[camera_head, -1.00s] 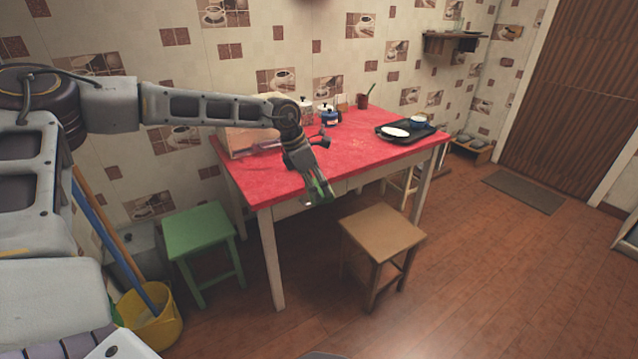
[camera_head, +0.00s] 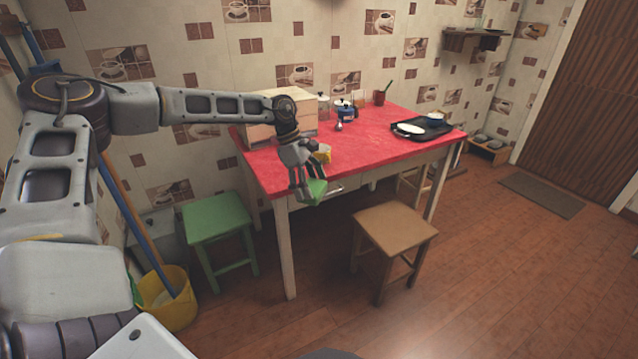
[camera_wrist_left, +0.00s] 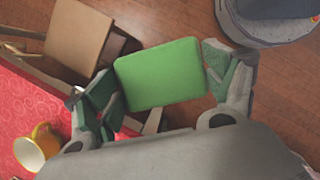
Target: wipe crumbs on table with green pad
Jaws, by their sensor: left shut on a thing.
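My left gripper (camera_head: 311,196) is shut on a green pad (camera_head: 317,190), holding it at the near edge of the red-topped table (camera_head: 370,142), in front of the drawer side. In the left wrist view the flat green pad (camera_wrist_left: 160,74) sits between the two fingers, with wooden floor behind it. A yellow mug (camera_head: 322,154) stands on the table just behind the gripper; it also shows in the left wrist view (camera_wrist_left: 38,147). I cannot make out crumbs on the table at this size. My right gripper is not in view.
A wooden box (camera_head: 262,132), a blue pot (camera_head: 344,112) and a brown cup (camera_head: 379,97) stand along the table's back. A black tray (camera_head: 440,131) with a white plate lies at the right. A brown stool (camera_head: 394,231) and a green stool (camera_head: 217,217) stand beside the table. The table's middle looks clear.

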